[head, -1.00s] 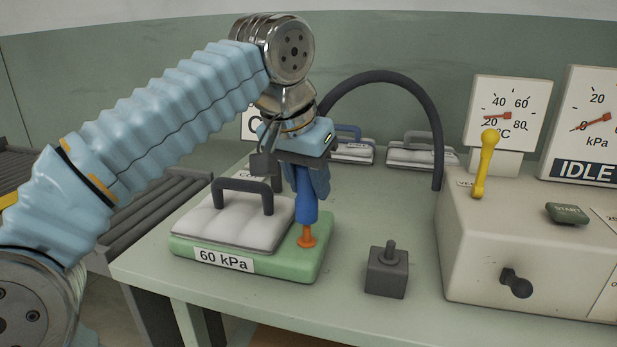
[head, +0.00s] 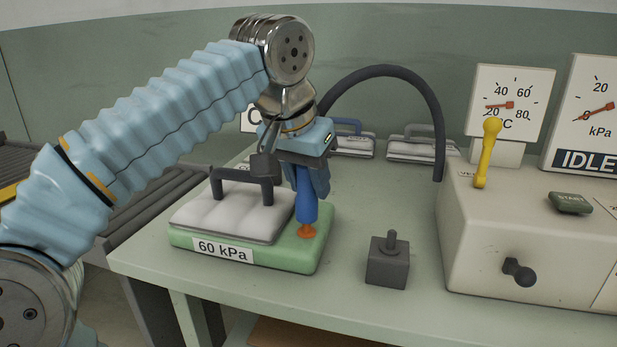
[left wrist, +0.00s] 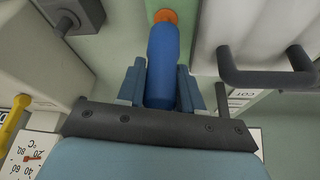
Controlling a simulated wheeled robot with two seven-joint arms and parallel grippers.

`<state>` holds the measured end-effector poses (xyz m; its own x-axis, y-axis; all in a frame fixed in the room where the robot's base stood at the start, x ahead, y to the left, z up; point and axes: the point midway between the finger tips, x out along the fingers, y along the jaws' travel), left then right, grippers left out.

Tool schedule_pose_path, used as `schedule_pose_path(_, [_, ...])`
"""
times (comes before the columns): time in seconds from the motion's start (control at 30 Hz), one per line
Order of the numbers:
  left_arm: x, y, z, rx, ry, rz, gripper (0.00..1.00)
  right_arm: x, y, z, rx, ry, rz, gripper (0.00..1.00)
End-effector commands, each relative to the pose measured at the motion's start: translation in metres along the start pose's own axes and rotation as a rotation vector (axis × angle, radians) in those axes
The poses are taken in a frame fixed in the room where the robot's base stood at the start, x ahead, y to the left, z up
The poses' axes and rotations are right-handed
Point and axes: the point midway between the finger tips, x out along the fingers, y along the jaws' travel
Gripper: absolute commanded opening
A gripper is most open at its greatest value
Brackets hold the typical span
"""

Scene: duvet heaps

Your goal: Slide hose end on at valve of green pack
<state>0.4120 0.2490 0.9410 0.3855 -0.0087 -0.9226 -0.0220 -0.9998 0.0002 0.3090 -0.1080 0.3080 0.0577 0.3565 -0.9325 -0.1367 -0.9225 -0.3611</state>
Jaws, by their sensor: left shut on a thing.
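The green pack (head: 290,256), labelled 60 kPa, lies at the front left of the table with a pale quilted top and a dark handle. Its orange valve (head: 307,231) stands at its right side. My left gripper (head: 310,182) is shut on the blue hose end (head: 307,208) and holds it upright over the valve. The blue end's lower rim meets the valve, whose flange shows below it; how far it is on is hidden. In the left wrist view the blue end (left wrist: 161,55) lies between the fingers, against the orange valve (left wrist: 166,16). My right gripper is not in view.
The dark hose (head: 382,71) arches to the beige machine (head: 470,235), which has a yellow lever (head: 487,155). A grey block with a knob (head: 388,264) stands right of the pack. Other packs (head: 425,149) lie behind. Table between pack and block is clear.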

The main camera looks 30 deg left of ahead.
Motion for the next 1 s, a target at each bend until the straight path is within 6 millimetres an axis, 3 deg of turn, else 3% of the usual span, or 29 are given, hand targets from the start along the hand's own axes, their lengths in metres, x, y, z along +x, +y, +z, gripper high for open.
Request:
schedule_pose_path(0.93, [0.022, 0.000, 0.010, 0.000, 0.000, 0.000, 0.05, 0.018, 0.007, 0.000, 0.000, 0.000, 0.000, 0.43])
schedule_pose_path(0.97, [0.022, 0.000, 0.010, 0.000, 0.000, 0.000, 0.37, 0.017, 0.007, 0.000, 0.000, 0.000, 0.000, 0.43])
schedule_pose_path(1.0, [0.022, 0.000, 0.009, 0.000, 0.000, 0.000, 0.43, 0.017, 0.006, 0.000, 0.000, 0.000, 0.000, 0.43])
